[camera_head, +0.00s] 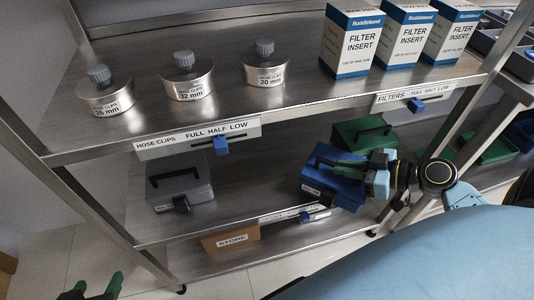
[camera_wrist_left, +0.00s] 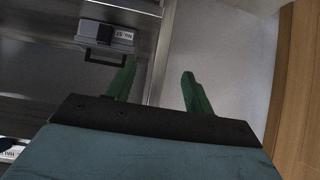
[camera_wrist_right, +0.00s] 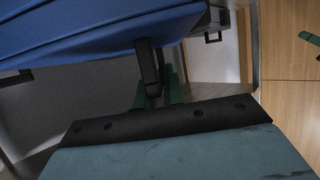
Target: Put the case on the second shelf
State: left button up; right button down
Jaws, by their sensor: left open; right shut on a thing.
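A blue case (camera_head: 325,181) with a black handle is at the front right of the middle shelf (camera_head: 255,190) in the head view. It overlaps that shelf's front edge; I cannot tell whether it rests on it. My right gripper (camera_head: 358,168) is shut on the case, and the right wrist view shows its green fingers (camera_wrist_right: 157,92) at a black part under the blue case (camera_wrist_right: 100,35). My left gripper (camera_head: 92,290) is open and empty, low at the left, away from the shelves; its fingers show apart in the left wrist view (camera_wrist_left: 160,88).
A grey case (camera_head: 178,184) stands left on the middle shelf, and a green case (camera_head: 362,134) stands behind the blue one. Bare shelf lies between grey and blue. Tins (camera_head: 188,78) and filter boxes (camera_head: 350,42) stand on the shelf above. A brown box (camera_head: 230,238) is below.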

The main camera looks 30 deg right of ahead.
jog(key=shift+w+d, duration=0.1)
jog(key=shift+w, duration=0.15)
jog(key=shift+w+r, duration=0.1)
jog(key=shift+w, duration=0.15)
pick_arm(q)
jog(key=w+d+r+t+h+b, duration=0.1)
jog(key=w+d+r+t, duration=0.1)
jog(key=r+t, duration=0.2)
jog(key=w+d+r+t+h+b, duration=0.1)
jog(key=r+t, duration=0.4)
jog(key=r, duration=0.5)
jog(key=shift+w+d+m+h+b, duration=0.35)
jog(key=shift+w+h+b, duration=0.15)
jog(key=shift+h+b, duration=0.25)
pick_arm(e)
jog(key=w+r+x, duration=0.1)
jog(key=r+x, duration=0.2)
jog(key=x, duration=1.4)
jog(key=shift+w+a, duration=0.2)
jog(key=shift+a, duration=0.25)
jog(key=c, duration=1.5)
grip_release()
jog(key=shift+s+f, duration=0.1)
